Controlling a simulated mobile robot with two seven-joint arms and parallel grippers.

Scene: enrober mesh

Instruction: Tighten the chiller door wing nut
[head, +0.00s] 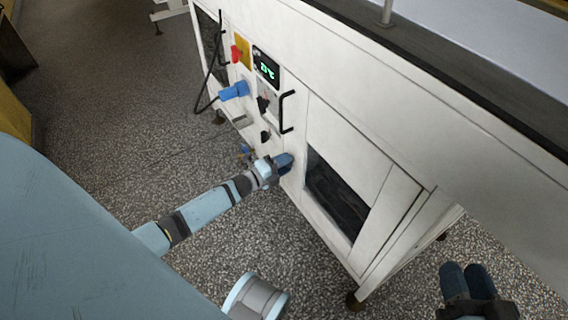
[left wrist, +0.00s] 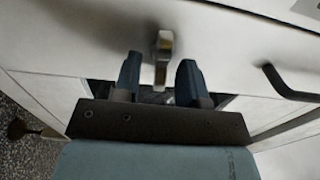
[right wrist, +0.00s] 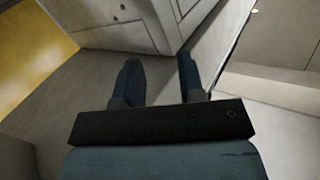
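The wing nut (left wrist: 163,48) is a small metal piece on the white machine front in the left wrist view. It stands ahead of and between the fingertips of my left gripper (left wrist: 158,72), with gaps to the fingers on both sides. In the head view my left gripper (head: 285,162) is at the panel beside the dark opening and hides the wing nut. The left fingers are open. My right gripper (head: 468,274) is at the lower right of the head view, away from the machine front. Its fingers are apart and empty in the right wrist view (right wrist: 160,78).
A black bar handle (head: 287,111) sticks out above my left gripper; it also shows in the left wrist view (left wrist: 290,84). A lit display (head: 267,67), a blue plug (head: 234,91) and a red knob (head: 236,53) are further along the front. Speckled floor (head: 120,110) lies clear to the left.

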